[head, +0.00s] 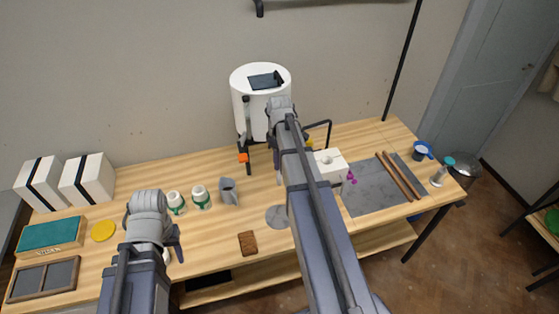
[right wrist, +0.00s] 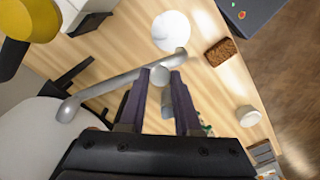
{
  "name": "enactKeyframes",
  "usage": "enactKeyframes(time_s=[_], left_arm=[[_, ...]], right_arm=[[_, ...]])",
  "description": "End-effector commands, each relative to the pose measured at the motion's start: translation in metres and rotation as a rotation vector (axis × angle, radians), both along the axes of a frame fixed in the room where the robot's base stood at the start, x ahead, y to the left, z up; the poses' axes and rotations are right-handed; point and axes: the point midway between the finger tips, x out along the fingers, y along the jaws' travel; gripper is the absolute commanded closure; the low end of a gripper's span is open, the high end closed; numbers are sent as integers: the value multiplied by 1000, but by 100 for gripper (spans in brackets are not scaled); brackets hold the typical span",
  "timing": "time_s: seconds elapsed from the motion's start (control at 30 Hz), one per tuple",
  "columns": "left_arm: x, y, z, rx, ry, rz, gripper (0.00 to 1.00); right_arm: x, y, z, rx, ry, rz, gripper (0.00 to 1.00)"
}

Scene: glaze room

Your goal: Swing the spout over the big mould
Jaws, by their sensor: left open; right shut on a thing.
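The white tank (head: 240,108) stands at the back of the bench. In the right wrist view a grey metal spout (right wrist: 105,92) slants across from beside a large white rounded surface. My right gripper (right wrist: 160,98) is shut on the small round knob (right wrist: 160,75) under the spout's outer end. In the head view my right arm hides the spout. My left gripper (head: 157,250) is open and empty over the front left of the bench.
Two white boxes with black bands (head: 88,180) stand at the left. Two green-labelled jars (head: 201,197), a grey jug (head: 228,190), a grey disc (head: 279,217) and a brown sponge (head: 248,243) occupy the middle. Rolling pins (head: 398,176) lie on a grey slab (head: 364,200) at right.

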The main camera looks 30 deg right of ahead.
Motion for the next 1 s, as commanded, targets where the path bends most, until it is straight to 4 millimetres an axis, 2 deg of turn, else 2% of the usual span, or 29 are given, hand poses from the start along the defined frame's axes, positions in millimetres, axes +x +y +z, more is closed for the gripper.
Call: enactKeyframes(time_s=[0.17,0.4,0.53,0.97,1.0], left_arm=[[0,0,0,0,0,0,50],[0,0,0,0,0,0,50],[0,0,0,0,0,0,50],[0,0,0,0,0,0,50],[0,0,0,0,0,0,50]], right_arm=[[-5,-10,0,0,0,61,100],[-17,-42,0,0,0,277,100],[-20,-53,0,0,0,360,100],[-21,-59,0,-1,0,406,100],[-21,-59,0,-1,0,406,65]])
